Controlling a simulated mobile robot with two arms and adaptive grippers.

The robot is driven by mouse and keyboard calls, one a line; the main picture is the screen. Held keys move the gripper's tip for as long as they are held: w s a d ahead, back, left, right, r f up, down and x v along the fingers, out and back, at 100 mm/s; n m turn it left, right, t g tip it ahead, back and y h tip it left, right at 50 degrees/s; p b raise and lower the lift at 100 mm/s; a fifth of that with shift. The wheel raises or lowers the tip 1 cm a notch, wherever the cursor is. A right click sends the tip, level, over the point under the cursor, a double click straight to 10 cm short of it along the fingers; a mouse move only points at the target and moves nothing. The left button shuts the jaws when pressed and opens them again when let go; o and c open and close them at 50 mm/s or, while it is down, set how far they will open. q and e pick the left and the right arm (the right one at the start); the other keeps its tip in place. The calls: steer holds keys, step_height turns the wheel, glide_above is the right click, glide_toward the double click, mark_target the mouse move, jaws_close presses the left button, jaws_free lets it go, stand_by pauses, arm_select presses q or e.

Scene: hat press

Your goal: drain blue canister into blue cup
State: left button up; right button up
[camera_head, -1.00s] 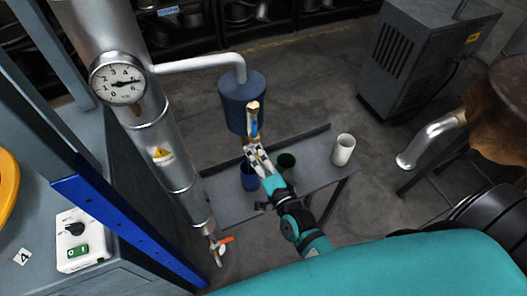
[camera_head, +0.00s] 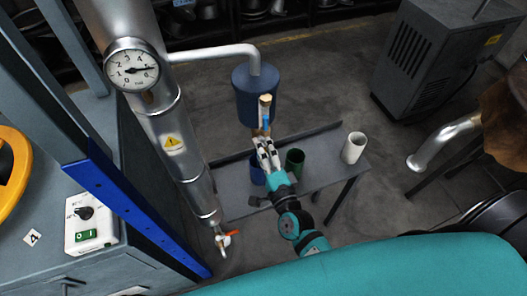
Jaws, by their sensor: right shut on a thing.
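The blue canister (camera_head: 254,100) hangs at the end of a metal pipe, above a grey table (camera_head: 235,200). A tap (camera_head: 265,102) with a brass-coloured part and a blue handle (camera_head: 266,122) sits at its front. My right gripper (camera_head: 263,138) reaches up to the tap and is shut on its blue handle; the contact is small and partly hidden by the fingers. The blue cup (camera_head: 257,175) stands on the table below the canister, partly hidden behind my right gripper. No liquid stream can be made out. My left gripper is not in view.
A green cup (camera_head: 295,159) stands right of the blue cup, and a white cup (camera_head: 353,149) stands near the table's right end. A large metal column with a gauge (camera_head: 133,66) and a red-handled tap (camera_head: 226,239) stands to the left. A grey cabinet (camera_head: 430,60) is at upper right.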

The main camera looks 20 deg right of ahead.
steer(key=shift+s+f, duration=0.15)
steer(key=shift+f, duration=0.4)
steer(key=o, duration=1.4)
steer(key=shift+o, duration=0.5)
steer(key=shift+w+r, duration=0.2)
steer(key=s, duration=1.2)
steer(key=shift+d, duration=0.25)
